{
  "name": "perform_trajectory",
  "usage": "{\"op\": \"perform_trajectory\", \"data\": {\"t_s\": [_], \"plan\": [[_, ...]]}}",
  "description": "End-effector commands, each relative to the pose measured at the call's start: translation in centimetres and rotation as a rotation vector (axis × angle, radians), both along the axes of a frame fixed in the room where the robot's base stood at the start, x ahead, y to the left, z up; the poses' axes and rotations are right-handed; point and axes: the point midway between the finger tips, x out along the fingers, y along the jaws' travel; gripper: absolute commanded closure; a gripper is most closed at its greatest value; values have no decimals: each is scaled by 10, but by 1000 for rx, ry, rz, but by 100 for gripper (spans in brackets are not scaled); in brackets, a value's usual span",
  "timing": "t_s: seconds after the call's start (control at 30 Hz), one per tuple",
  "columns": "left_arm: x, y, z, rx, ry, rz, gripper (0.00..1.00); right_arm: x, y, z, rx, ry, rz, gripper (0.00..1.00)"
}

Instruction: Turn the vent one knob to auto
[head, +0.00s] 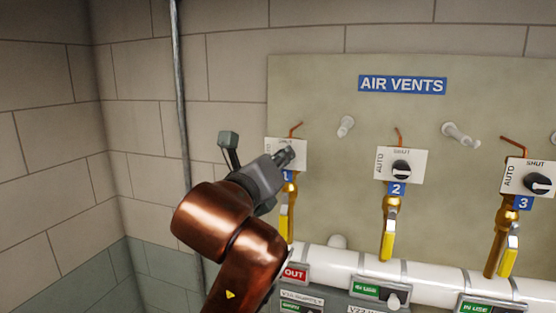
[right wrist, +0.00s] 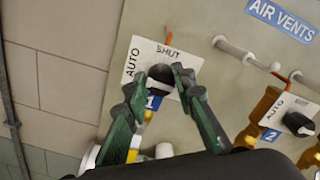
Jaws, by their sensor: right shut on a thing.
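The vent one knob (right wrist: 160,73) is black and round, on a white plate (right wrist: 136,66) marked AUTO at the left and SHUT at the top, above a blue "1" label (right wrist: 152,102). My right gripper (right wrist: 160,85) has its fingers on both sides of this knob, shut on it. The fingers cover part of the knob, and I cannot tell where its pointer stands. In the head view my right gripper (head: 285,157) is at the vent one plate (head: 292,144) and hides the knob there. My left gripper is in neither view.
The vent two knob (head: 401,169) and vent three knob (head: 537,183) are on the same panel to the right. Yellow-handled valves (head: 388,232) hang below. A white pipe (head: 430,285) runs under them. A grey vertical conduit (head: 181,100) is on the wall at left.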

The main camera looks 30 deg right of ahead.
Motion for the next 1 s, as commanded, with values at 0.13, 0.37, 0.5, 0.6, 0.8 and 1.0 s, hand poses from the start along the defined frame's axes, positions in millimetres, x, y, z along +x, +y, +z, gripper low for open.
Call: {"op": "perform_trajectory", "data": {"t_s": [0.13, 0.37, 0.5, 0.6, 0.8, 1.0], "plan": [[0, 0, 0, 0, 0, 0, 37, 1, -1, -2, -1, 11, 0, 100], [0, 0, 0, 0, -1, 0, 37, 1, -1, -2, -1, 11, 0, 100], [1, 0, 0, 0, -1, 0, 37, 1, -1, -2, -1, 11, 0, 71], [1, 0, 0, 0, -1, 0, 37, 1, 0, -2, -2, 9, -1, 64], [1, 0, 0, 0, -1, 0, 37, 0, 0, -1, -3, 7, 0, 58], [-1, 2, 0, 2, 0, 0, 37, -1, 2, 0, -4, 6, 1, 58]]}}
